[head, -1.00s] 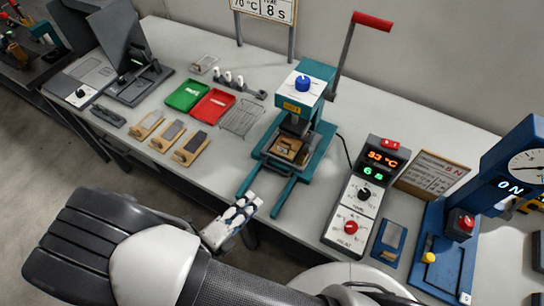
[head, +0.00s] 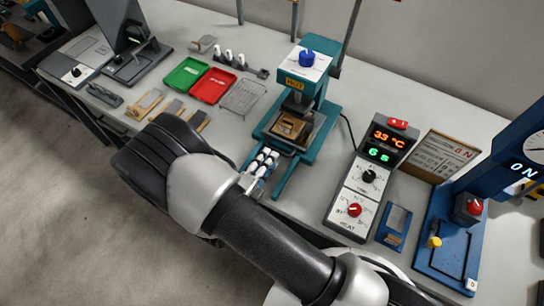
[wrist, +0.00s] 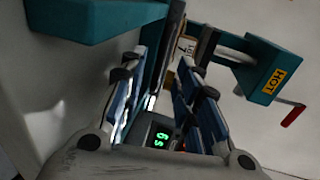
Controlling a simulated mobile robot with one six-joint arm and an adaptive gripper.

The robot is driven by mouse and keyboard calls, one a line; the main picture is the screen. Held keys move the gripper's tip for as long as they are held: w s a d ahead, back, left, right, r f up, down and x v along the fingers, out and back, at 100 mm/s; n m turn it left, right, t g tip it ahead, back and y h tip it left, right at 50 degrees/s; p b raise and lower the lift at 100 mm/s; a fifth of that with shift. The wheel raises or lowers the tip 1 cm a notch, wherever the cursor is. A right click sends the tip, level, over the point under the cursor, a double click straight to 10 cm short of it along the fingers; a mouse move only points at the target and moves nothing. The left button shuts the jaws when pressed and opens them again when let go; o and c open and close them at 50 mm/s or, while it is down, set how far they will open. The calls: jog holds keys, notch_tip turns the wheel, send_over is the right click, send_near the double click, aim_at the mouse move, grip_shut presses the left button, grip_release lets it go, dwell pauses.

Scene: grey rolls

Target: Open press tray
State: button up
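The teal press (head: 307,90) stands on the bench, with a "HOT" label on its head and a blue knob on top. Its tray, holding a brown piece (head: 288,127), sits under the press head. Two teal rails (head: 284,179) run out toward the bench's front edge. My gripper (head: 267,158) is at the left rail, in front of the tray. In the wrist view the fingers (wrist: 168,92) are spread apart, with blue and dark pads. A teal part lies at upper left there and the HOT press head (wrist: 272,72) at upper right. Whether a finger touches a rail cannot be told.
The control box (head: 370,178) with lit displays stands right of the press. Green (head: 185,74) and red (head: 213,86) trays and a wire rack (head: 243,98) lie to the left. A blue force gauge stand (head: 445,240) is at far right.

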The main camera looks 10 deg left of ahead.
jog(key=shift+b+x, duration=0.3)
jog(key=shift+x, duration=1.4)
jog(key=shift+c, duration=0.6)
grip_shut()
